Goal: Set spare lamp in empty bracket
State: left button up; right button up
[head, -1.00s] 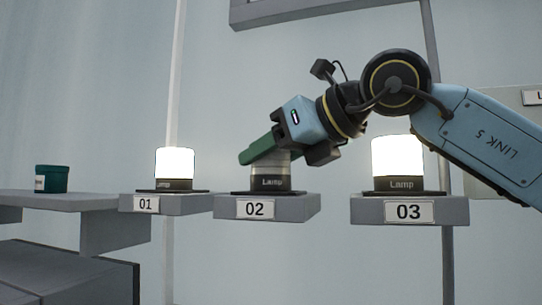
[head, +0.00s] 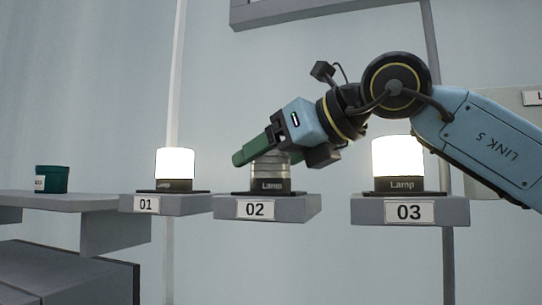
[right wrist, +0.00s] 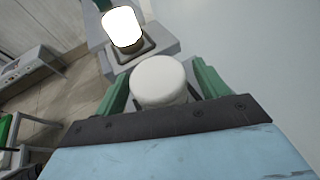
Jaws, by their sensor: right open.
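An unlit lamp (head: 270,173) with a dark labelled base and grey ribbed body stands upright on bracket 02 (head: 285,208). Its pale round top (right wrist: 158,79) shows in the right wrist view. My right gripper (head: 258,156) is open around the lamp's upper part. In the right wrist view its green fingers lie on either side of the top, with a gap visible at each side. In the head view, the gripper hides the top. A lit lamp (head: 175,164) stands on bracket 01 (head: 180,206). Another lit lamp (head: 398,158) stands on bracket 03 (head: 455,211). My left gripper is out of view.
A dark green container (head: 52,179) stands on a grey shelf (head: 100,202) at the left. Lit lamps flank my right gripper, and my right arm passes close behind or above the one on 03. A grey panel edge (head: 300,10) runs across the top.

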jog(key=b+v, duration=0.3)
jog(key=v, duration=0.9)
jog(key=shift+r, duration=0.1)
